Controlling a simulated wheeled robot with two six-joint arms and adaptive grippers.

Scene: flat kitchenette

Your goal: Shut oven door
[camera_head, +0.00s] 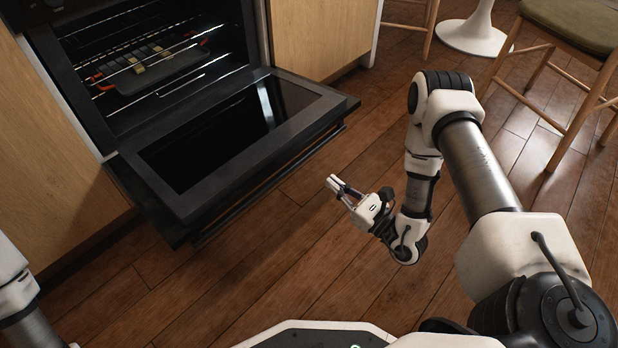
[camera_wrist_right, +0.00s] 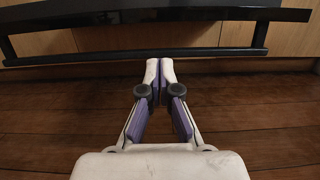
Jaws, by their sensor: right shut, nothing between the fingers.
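The oven door (camera_head: 222,148) hangs open in the head view, folded down to about level, with its dark glass inner face up. The open oven cavity (camera_head: 160,62) is behind it. The door's outer edge and handle bar (camera_wrist_right: 140,54) run across the top of the right wrist view. My right gripper (camera_head: 335,185) is shut and empty, to the right of the door's front edge and apart from it. Its closed fingertips (camera_wrist_right: 160,62) point toward the handle bar in the wrist view. My left gripper is out of view; only part of my left arm shows at the lower left.
Wire racks and a tray with food (camera_head: 150,68) are inside the oven. Wooden cabinets (camera_head: 325,38) flank it. A stool (camera_head: 575,30) and a white pedestal base (camera_head: 478,36) stand at the upper right. The wooden floor (camera_head: 270,255) before the door is clear.

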